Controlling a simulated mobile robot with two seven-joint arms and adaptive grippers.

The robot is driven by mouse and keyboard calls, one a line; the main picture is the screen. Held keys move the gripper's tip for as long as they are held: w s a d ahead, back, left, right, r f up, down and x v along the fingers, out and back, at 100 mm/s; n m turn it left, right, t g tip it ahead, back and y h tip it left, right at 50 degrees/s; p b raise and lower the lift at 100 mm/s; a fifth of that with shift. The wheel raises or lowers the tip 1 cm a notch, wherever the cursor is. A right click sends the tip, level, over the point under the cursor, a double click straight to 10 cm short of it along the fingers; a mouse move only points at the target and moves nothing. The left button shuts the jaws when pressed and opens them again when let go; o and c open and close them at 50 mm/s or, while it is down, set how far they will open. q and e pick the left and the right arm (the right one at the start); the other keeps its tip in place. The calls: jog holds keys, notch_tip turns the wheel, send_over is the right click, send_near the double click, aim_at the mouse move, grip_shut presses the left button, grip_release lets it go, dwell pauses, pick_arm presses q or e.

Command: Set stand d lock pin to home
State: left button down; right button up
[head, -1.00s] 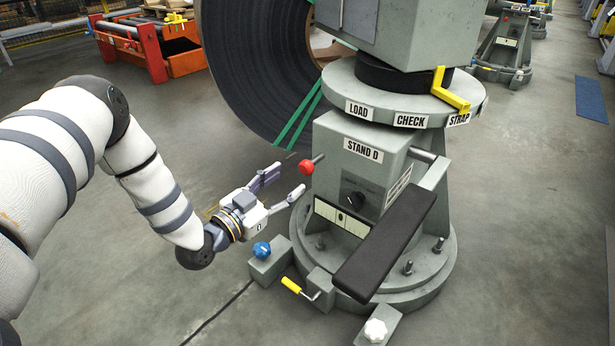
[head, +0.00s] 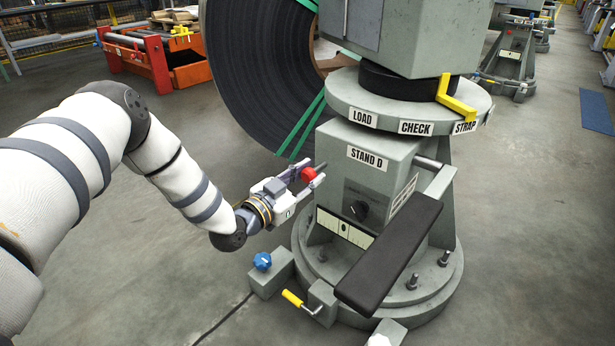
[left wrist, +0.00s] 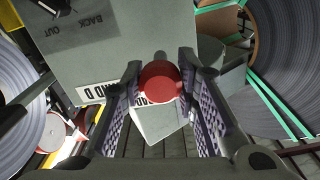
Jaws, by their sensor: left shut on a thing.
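The lock pin's red knob (head: 308,175) sticks out on a short rod from the left side of the grey stand labelled STAND D (head: 367,158). My left gripper (head: 306,178) comes from the left, its fingers on either side of the knob and shut on it. In the left wrist view the round red knob (left wrist: 160,82) sits between the two fingertips, with its rod running behind it to the stand. My right gripper is not in view.
A blue knob (head: 262,261) and a yellow-handled crank (head: 293,299) are low by the base. A large dark coil (head: 255,80) stands behind. Open floor (head: 130,270) lies to the left.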

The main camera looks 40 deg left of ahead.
pick_arm(q)
jog(key=w+b, duration=0.1)
jog(key=w, duration=0.3)
jog(key=shift+w, duration=0.1)
jog(key=c, duration=1.2)
grip_release()
jog(key=shift+r, duration=0.1)
jog(key=shift+w, duration=0.1)
